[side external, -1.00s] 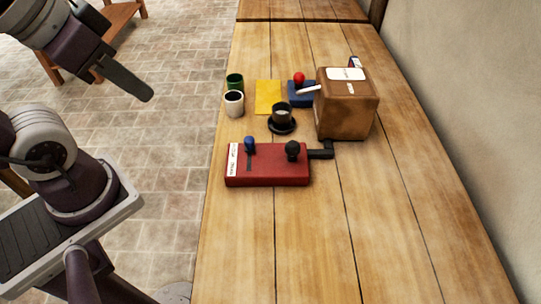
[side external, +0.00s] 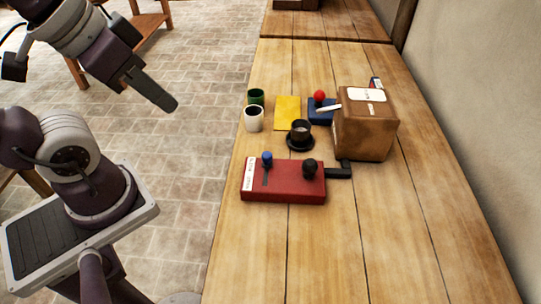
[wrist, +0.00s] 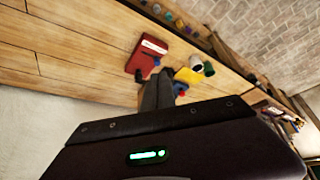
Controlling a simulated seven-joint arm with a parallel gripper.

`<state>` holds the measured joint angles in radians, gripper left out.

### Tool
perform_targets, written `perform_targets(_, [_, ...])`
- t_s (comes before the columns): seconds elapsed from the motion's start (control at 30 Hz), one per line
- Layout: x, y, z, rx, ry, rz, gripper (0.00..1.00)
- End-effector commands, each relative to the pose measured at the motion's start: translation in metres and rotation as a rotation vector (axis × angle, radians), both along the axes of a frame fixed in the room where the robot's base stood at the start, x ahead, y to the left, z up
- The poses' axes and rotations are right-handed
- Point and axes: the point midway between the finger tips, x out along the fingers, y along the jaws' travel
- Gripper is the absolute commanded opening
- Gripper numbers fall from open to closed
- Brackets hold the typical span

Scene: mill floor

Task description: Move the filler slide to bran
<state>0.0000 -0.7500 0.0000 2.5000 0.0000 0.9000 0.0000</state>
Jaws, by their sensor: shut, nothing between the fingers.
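A red box (side external: 283,188) lies on the wooden table, with a white label (side external: 249,173) on its left end. Its label text is too small to read. A blue knob (side external: 267,159) stands in a slot near the label, and a black knob (side external: 310,168) stands near the right end. I cannot tell from the lettering which is the filler slide. My gripper (side external: 170,104) is shut and empty, up in the air left of the table, apart from the box. In the wrist view the fingers (wrist: 158,88) point toward the red box (wrist: 147,54).
A brown box (side external: 365,135) stands behind the red one at right. A blue base with a red ball (side external: 320,96), a yellow sheet (side external: 287,112), a black cup on a saucer (side external: 300,135), a white cup (side external: 253,119) and a green cup (side external: 256,97) stand nearby. The near table is clear.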

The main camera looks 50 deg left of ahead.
Motion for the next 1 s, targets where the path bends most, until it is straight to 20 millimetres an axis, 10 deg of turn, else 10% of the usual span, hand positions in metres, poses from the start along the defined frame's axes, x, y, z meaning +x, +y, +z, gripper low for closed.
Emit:
perform_targets(0.47, [0.0,0.0,0.0,0.0,0.0,0.0,0.0])
perform_targets(0.6, [0.007,-0.001,0.0,-0.002,0.021,-0.001,0.24])
perform_targets(0.7, [0.036,-0.003,-0.003,-0.008,0.097,-0.003,0.43])
perform_targets(1.0, [0.159,-0.017,-0.097,-0.008,0.404,-0.003,0.45])
